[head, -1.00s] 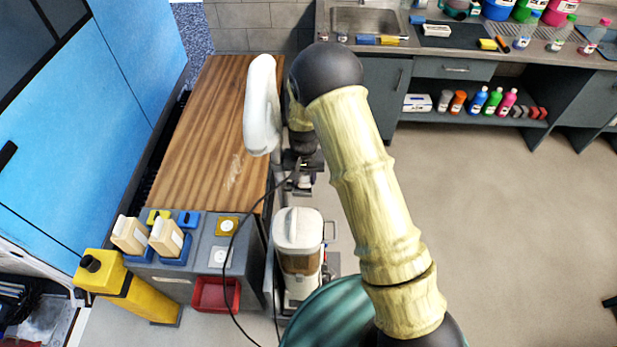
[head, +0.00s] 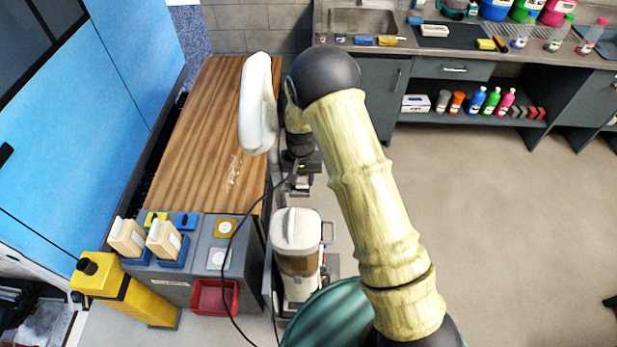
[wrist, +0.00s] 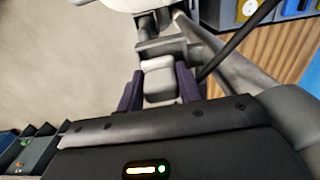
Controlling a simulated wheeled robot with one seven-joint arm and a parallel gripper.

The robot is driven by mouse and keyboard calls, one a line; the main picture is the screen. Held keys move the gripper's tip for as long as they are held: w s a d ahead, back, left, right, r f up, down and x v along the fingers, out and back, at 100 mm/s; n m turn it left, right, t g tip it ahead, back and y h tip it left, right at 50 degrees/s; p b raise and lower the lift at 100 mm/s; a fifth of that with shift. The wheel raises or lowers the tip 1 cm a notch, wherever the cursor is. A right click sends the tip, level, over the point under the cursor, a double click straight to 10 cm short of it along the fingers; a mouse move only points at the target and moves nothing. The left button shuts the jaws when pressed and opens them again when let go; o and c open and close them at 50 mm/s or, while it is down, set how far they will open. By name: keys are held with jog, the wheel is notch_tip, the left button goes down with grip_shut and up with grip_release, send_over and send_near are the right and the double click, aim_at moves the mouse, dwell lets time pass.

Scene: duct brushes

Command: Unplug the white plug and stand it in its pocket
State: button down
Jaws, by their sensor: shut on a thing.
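My gripper (wrist: 159,88) has its two dark purple fingers on either side of a pale grey-white plug (wrist: 159,78), shut on it. In the head view my gripper (head: 302,184) is small and partly hidden behind the arm, beside the right edge of the wooden top. A dark cable (head: 262,203) runs from it down to the left, past the grey block. On that block are a yellow-framed square (head: 226,228) and a white-framed square (head: 219,258), each with a round centre. I cannot tell for sure which is the plug's pocket.
A white-lidded canister machine (head: 297,232) stands just in front of the gripper. The wooden top (head: 205,130) is mostly bare. Open floor lies to the right.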

jog(key=shift+s+d+f, duration=0.15)
jog(key=shift+s+f, duration=0.25)
jog(key=shift+f, duration=0.05)
jog(key=c, duration=1)
grip_release()
jog(key=shift+o, duration=0.7)
jog(key=shift+w+r+b, duration=0.1)
jog(key=shift+r+b, duration=0.1)
jog(key=shift+b, duration=0.15)
notch_tip(320, 180, up, 18)
jog(key=b, duration=0.4)
jog(key=shift+w+d, duration=0.15)
